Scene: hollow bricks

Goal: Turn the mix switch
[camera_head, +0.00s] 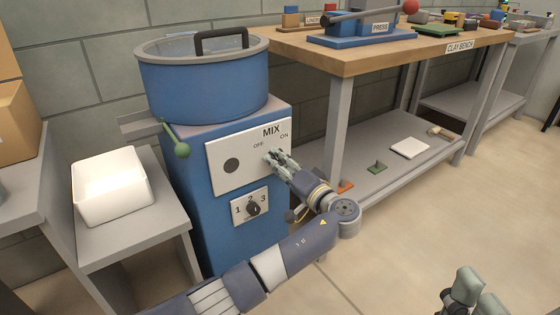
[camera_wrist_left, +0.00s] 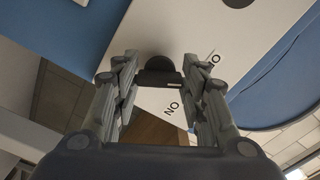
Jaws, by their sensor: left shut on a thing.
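The blue mixer (camera_head: 190,215) has a white panel (camera_head: 215,180) marked MIX, with OFF and ON labels. My left gripper (camera_head: 274,160) is at the right part of this panel, just below the labels, and covers the mix switch in the head view. In the left wrist view the mix switch (camera_wrist_left: 158,65) is a dark round knob with a bar handle. The fingers of my left gripper (camera_wrist_left: 160,82) are shut on its handle from both sides. My right gripper (camera_head: 468,290) shows only in part at the bottom right, away from the mixer.
A round dark part (camera_head: 231,165) sits on the panel's left, above a 1-2-3 dial (camera_head: 252,208). A white bin (camera_head: 112,187) stands left; the clay bench (camera_head: 350,62) stands right. Floor at right is clear.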

